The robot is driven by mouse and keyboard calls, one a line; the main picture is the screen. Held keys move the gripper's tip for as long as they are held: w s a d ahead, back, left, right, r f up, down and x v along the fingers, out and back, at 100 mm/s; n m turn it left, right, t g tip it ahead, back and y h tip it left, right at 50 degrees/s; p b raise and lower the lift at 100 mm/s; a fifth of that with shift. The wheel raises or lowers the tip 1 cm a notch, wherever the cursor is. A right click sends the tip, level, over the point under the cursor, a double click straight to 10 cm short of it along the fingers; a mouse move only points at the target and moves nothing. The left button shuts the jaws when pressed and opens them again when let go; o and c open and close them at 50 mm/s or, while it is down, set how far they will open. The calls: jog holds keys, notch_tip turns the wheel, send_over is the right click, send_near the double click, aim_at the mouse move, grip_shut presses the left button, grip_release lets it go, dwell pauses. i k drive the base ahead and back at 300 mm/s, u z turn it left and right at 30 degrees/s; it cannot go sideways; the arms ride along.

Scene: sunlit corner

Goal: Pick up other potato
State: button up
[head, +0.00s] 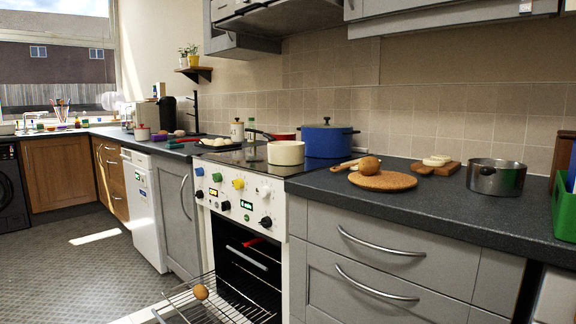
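A round brown potato (368,164) sits at the back edge of a round cork mat (384,181) on the dark counter right of the stove. A second brown potato (200,291) lies on the pulled-out wire rack (225,301) of the open oven, low in the head view. My gripper is not in this view, so its place and state are hidden.
A cream pot (286,152) and a blue pot (326,140) stand on the stove. A wooden board with white pieces (435,166), a steel pan (496,177) and a green crate (564,206) stand to the right. The open oven rack juts over the floor; floor at left is clear.

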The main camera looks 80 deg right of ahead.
aim_at(368, 166)
jog(key=i, duration=0.95)
jog(key=z, duration=3.8)
jog(key=k, duration=1.2)
jog(key=u, duration=0.75)
jog(key=i, duration=1.5)
jog(key=z, duration=0.2)
